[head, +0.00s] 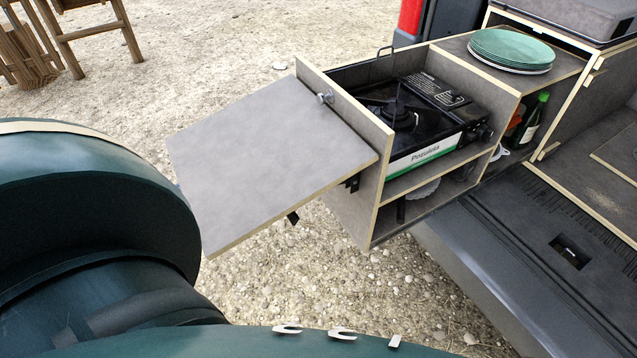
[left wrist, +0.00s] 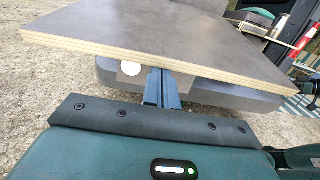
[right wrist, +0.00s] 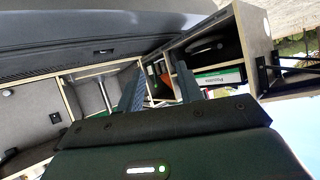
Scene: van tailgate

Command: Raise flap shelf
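The flap shelf (head: 270,155) is a grey board with a pale plywood edge. In the head view it sticks out to the left from the end panel (head: 345,130) of the kitchen box, roughly level, with dark brackets below it. In the left wrist view the shelf (left wrist: 180,38) spans the picture. My left gripper (left wrist: 162,80) has its fingers close together, with their tips passing below the board's edge; whether they touch it is hidden. My right gripper (right wrist: 158,82) is open and empty, with the kitchen box beyond it. Neither gripper shows in the head view.
A black camping stove (head: 410,110) sits in the box, with green plates (head: 512,48) on top and a bottle (head: 533,118) beside it. Gravel is clear below the shelf. A wooden chair (head: 85,30) stands at the far left.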

